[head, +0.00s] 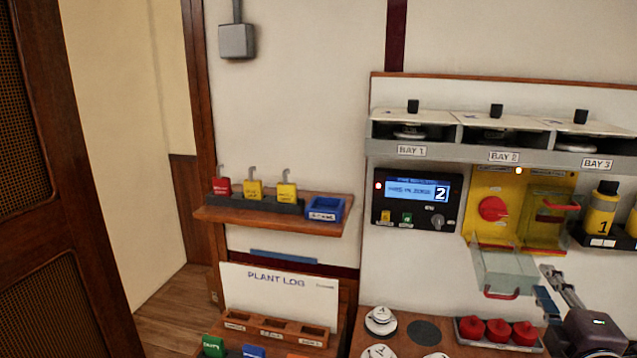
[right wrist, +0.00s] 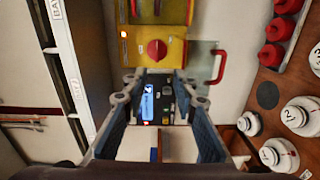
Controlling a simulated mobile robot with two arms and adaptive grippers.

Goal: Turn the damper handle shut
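A yellow panel (head: 482,183) on the wall carries a round red rotary handle (head: 493,208). No readable label tells whether this is the damper handle. A clear cover (head: 505,268) with a red grip hangs open below it. A second cover (head: 545,225) with a red bar sits over the panel's right part. In the right wrist view the red rotary handle (right wrist: 157,49) shows just beyond my fingertips. My right gripper (head: 552,286) is open and empty, below and right of the rotary handle, beside the hanging cover. My left gripper is not in view.
A black display box (head: 415,198) showing 2 is left of the panel. A shelf with labelled bays (head: 480,150) runs above. Yellow bottles (head: 602,212) stand at right. Below are red-capped items (head: 498,331) and white dishes (head: 380,320).

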